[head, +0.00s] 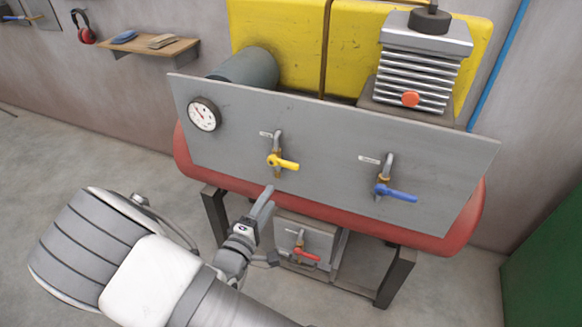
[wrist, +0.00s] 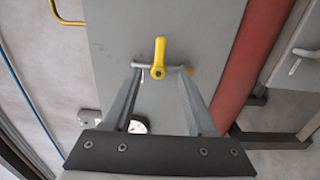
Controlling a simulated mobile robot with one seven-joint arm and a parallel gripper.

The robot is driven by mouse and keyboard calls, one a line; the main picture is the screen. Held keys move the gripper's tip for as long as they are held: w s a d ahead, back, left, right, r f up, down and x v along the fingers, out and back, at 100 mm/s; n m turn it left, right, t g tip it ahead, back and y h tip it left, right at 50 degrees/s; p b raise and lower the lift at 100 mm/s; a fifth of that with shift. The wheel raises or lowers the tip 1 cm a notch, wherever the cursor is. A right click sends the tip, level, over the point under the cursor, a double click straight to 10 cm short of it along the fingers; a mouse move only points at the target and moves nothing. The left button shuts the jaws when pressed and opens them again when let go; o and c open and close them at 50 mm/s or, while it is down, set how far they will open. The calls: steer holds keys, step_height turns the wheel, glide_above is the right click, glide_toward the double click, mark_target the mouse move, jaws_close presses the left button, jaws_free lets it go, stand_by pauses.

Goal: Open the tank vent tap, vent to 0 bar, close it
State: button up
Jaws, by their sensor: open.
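Three lever taps show, and their labels are too small to read, so I cannot tell which is the tank vent. The yellow tap (head: 284,163) is on the grey panel (head: 330,135), its lever pointing right, across its upright pipe. In the wrist view the yellow lever (wrist: 158,57) stands between and beyond my fingertips. The blue tap (head: 396,193) is farther right on the panel. The red tap (head: 306,254) is on a lower box. My gripper (head: 271,226) is open and empty, below the yellow tap in the head view. The pressure gauge (head: 204,114) has an unreadable value.
The red tank (head: 200,165) runs behind and below the panel. A finned compressor (head: 424,65) stands above, before a yellow guard (head: 280,45). Dark stand legs (head: 395,278) flank the lower box. A green cabinet (head: 545,250) is at right. The floor at left is clear.

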mark_target(288, 167)
steer(key=b+x, duration=0.2)
steer(key=x, duration=1.2)
steer(key=shift+w+d+b, duration=0.1)
steer(key=shift+w+b, duration=0.15)
steer(key=shift+b, duration=0.05)
jaws_close()
stand_by(0.6)
